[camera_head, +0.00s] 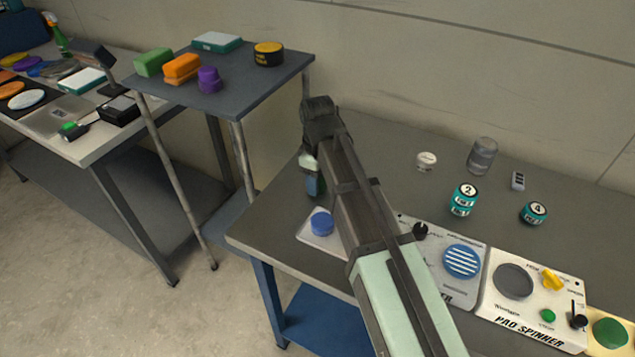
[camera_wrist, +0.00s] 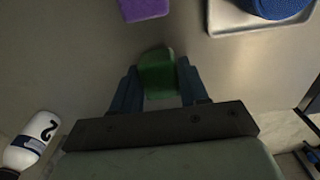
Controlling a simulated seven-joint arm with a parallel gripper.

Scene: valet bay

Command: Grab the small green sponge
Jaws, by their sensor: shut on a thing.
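The small green sponge (camera_wrist: 158,72) is between the two fingers of my gripper (camera_wrist: 159,84) in the wrist view. My gripper is shut on it, with a finger against each side. The near end of the sponge lies between the fingers and its far end sticks out past the tips. In the head view my gripper (camera_head: 314,182) is at the left end of the near table (camera_head: 275,235), mostly behind my arm, and the sponge cannot be made out clearly there. I cannot tell whether the sponge touches the tabletop.
A purple block (camera_wrist: 143,8) lies just beyond the sponge. A blue round pad (camera_head: 321,222) on a pale plate is close by. A white bottle (camera_wrist: 38,132) lies left in the wrist view. A larger green block (camera_head: 153,62) sits on the high stand (camera_head: 235,80).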

